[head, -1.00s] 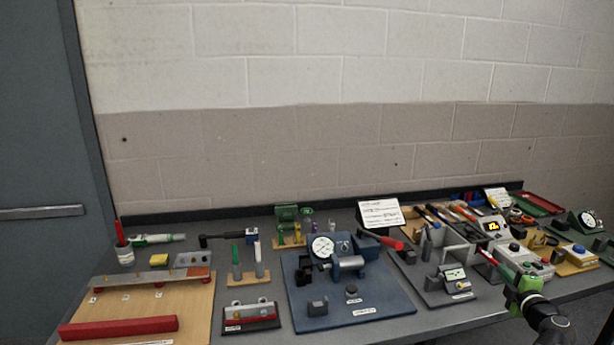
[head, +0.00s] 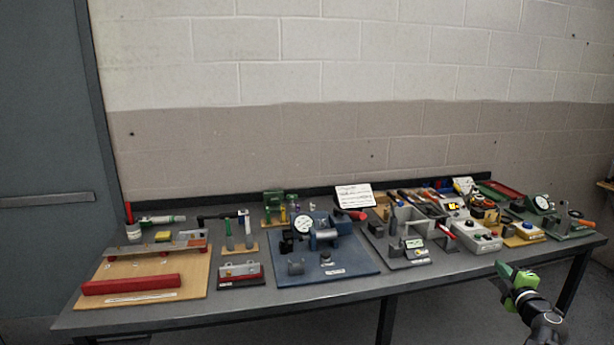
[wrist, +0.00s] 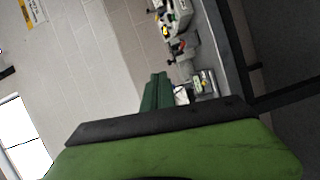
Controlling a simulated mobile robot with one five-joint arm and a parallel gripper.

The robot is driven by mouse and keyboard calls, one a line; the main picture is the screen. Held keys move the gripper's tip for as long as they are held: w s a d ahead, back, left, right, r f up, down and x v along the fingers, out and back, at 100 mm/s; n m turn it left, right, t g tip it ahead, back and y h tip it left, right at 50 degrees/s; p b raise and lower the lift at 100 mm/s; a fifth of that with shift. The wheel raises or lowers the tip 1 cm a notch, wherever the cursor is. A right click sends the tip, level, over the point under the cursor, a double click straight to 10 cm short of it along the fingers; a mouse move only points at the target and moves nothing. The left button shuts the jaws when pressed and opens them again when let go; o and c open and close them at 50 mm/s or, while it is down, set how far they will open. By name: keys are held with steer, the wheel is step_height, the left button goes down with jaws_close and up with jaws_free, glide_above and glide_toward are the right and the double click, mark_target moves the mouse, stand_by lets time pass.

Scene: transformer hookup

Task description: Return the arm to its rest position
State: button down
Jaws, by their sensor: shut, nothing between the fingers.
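My gripper (head: 506,268) is green with a black arm behind it, at the lower right of the head view. It is in the air in front of the workbench's front edge, apart from everything on the bench. Its jaws are shut with nothing held. In the wrist view the green gripper body fills the bottom, and its dark green fingers (wrist: 157,92) lie together and point towards the bench, which appears turned on its side.
The grey workbench (head: 420,283) carries a wooden board with a red bar (head: 131,284), a blue plate with a dial gauge (head: 303,224), grey control boxes (head: 478,236) and several tools. Floor to the right of the bench is clear. A door (head: 45,150) is at left.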

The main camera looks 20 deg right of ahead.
steer(key=w+a+r+m+g+h, duration=0.2)
steer(key=w+a+m+h, duration=0.3)
steer(key=w+m, duration=0.4)
steer(key=w+a+f+m+g+y+p, duration=0.1)
steer(key=w+a+f+m+g+y, duration=0.15)
steer(key=a+f, duration=0.5)
steer(key=w+a+f+m+g+y, duration=0.15)
steer(key=w+a+f+g, duration=0.3)
steer(key=a, duration=0.55)
steer(key=s+a+f+g+y, duration=0.2)
steer(key=s+a+f, duration=0.1)
steer(key=a, duration=0.8)
steer(key=s+a+f+g+y, duration=0.2)
steer(key=s+a+f+y, duration=0.1)
steer(key=a, duration=0.9)
steer(key=s+a+f+n+g+y+p, duration=0.1)
steer(key=s+a+f+g+y, duration=0.1)
steer(key=a, duration=1)
step_height(320, 180, down, 3)
steer(key=s+y, duration=0.1)
steer(key=s, duration=0.1)
steer(key=shift+s+r+g, duration=0.2)
steer(key=shift+s+g, duration=0.15)
steer(key=shift+g, duration=0.05)
